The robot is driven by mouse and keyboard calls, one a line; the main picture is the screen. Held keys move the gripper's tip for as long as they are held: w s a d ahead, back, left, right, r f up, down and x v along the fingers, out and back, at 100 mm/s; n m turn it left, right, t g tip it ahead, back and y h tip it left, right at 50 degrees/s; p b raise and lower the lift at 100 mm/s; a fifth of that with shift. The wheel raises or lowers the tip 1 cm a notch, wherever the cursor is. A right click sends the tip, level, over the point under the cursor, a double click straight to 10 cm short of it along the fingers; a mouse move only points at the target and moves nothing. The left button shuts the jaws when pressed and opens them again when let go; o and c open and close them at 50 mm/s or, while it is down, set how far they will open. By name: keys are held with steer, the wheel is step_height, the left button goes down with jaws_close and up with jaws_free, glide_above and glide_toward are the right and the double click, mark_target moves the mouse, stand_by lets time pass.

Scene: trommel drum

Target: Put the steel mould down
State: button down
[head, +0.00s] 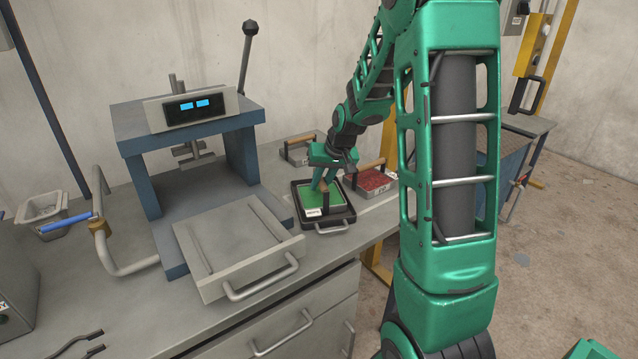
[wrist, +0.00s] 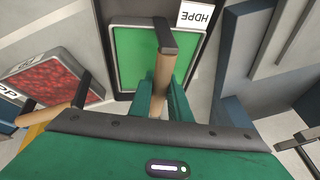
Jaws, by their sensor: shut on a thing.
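The steel mould (head: 340,208) is a shallow square tray with a green filling, a wooden handle and a white label. The wrist view shows the green-filled mould (wrist: 128,62) with the label reading HDPE. My gripper (head: 325,183) is shut on its upright wooden handle, which shows between the fingers in the wrist view (wrist: 160,98). The mould is level, in or just above a black tray (head: 300,217) with a metal front handle on the bench. I cannot tell whether its underside touches the tray.
A red-filled mould (head: 376,184) with a wooden handle stands just right of the black tray. Another handled mould (head: 297,153) is behind. A blue press (head: 190,125) with a pulled-out grey platen (head: 228,238) stands to the left.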

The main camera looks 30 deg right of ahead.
steer(key=shift+f, duration=0.2)
steer(key=c, duration=1.6)
jaws_free()
steer(key=shift+o, duration=0.2)
steer(key=v, duration=1.1)
steer(key=s+a+f+m+g, duration=0.1)
steer(key=s+a+g, duration=0.1)
steer(key=s, duration=1.4)
steer(key=s+a+f+g, duration=0.1)
steer(key=s+a+g, duration=0.2)
steer(key=s, duration=1.3)
steer(key=shift+m, duration=0.4)
